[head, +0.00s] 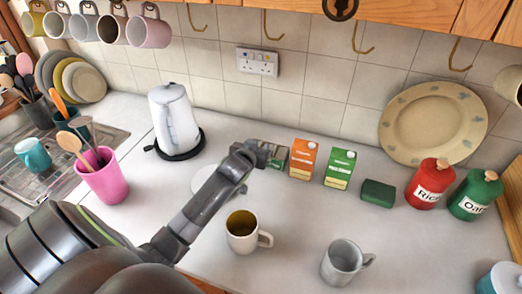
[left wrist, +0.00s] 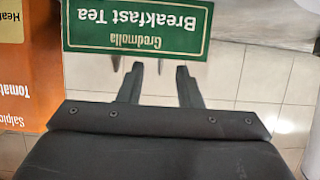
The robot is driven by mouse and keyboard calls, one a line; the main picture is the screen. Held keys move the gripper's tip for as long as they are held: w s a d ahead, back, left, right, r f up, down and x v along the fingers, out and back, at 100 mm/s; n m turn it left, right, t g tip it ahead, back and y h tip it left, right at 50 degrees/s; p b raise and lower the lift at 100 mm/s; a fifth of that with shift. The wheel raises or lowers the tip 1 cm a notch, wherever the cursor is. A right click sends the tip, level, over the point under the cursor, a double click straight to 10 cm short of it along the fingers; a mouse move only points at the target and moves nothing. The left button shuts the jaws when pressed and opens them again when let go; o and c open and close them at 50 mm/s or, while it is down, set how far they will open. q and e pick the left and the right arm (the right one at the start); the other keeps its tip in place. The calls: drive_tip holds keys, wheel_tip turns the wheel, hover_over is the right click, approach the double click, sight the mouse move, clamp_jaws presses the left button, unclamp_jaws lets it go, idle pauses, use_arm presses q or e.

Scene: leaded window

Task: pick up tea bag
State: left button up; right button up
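No loose tea bag can be made out in either view. A green box labelled "Breakfast Tea" (left wrist: 137,28) appears upside down at the top of the left wrist view. In the head view the tea box (head: 279,157) stands at the back of the counter, partly hidden by my left gripper. My left gripper (head: 262,154) is at the box. In the left wrist view its two fingers (left wrist: 159,68) are apart with nothing between them, their tips just by the box's edge. Whether they touch it I cannot tell. My right gripper is not in view.
An orange carton (head: 303,159) stands right beside the tea box, then a green carton (head: 340,169) and a dark green block (head: 378,193). A brown-lined mug (head: 242,232) and a grey mug (head: 343,262) stand in front. A kettle (head: 174,118) is left.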

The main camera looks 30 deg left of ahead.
use_arm(q)
drive_tip(key=shift+c, duration=0.4)
clamp_jaws()
